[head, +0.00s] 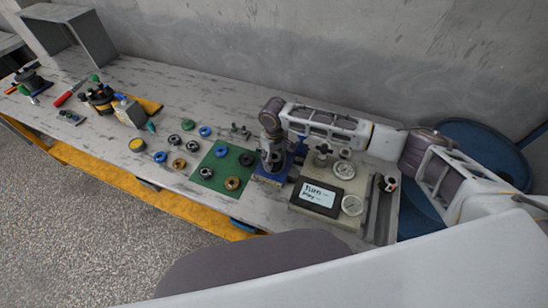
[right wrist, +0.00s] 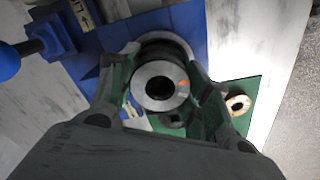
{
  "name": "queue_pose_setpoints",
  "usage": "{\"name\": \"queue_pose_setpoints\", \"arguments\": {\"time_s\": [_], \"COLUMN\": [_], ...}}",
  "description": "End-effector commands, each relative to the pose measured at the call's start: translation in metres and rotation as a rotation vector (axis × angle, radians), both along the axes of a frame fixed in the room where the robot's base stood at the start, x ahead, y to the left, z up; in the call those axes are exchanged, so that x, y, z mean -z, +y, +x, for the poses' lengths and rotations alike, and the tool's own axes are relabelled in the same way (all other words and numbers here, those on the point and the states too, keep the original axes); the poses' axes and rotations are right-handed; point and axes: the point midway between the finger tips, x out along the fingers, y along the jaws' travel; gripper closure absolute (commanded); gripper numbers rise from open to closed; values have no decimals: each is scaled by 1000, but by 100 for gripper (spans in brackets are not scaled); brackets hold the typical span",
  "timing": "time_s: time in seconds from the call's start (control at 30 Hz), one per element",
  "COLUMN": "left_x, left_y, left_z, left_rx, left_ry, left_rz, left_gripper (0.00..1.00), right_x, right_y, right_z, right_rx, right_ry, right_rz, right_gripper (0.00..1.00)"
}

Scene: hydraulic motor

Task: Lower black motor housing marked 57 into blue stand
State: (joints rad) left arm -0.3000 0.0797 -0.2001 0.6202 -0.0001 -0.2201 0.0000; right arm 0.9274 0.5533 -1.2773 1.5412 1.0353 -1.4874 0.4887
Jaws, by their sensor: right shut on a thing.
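My right gripper (head: 271,150) reaches down over the blue stand (head: 266,179) near the middle of the bench. In the right wrist view its two green-padded fingers (right wrist: 160,68) are closed around the motor housing (right wrist: 158,84), which shows a bright metal ring face with a dark bore and an orange mark. The housing's black body is mostly hidden, and I cannot read a 57 on it. The blue stand (right wrist: 190,22) lies behind the housing in that view. I cannot tell whether the housing touches it. My left gripper is not in view.
A green mat (head: 211,183) with several rings lies left of the stand. A gauge panel (head: 326,214) with a dark-framed display stands close on the right. More rings, a red-handled tool (head: 66,97) and a grey open box (head: 65,33) are farther left.

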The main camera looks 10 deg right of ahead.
Motion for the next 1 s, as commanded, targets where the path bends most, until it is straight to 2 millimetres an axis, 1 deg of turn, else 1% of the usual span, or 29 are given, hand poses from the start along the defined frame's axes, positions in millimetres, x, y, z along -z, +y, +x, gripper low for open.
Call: {"name": "queue_pose_setpoints", "arguments": {"time_s": [1.0], "left_x": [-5], "left_y": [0], "left_z": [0], "left_rx": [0], "left_ry": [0], "left_rz": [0], "left_gripper": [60], "right_x": [7], "right_y": [0], "right_z": [1], "right_rx": [0], "right_ry": [-2], "right_rz": [1], "right_gripper": [97]}}
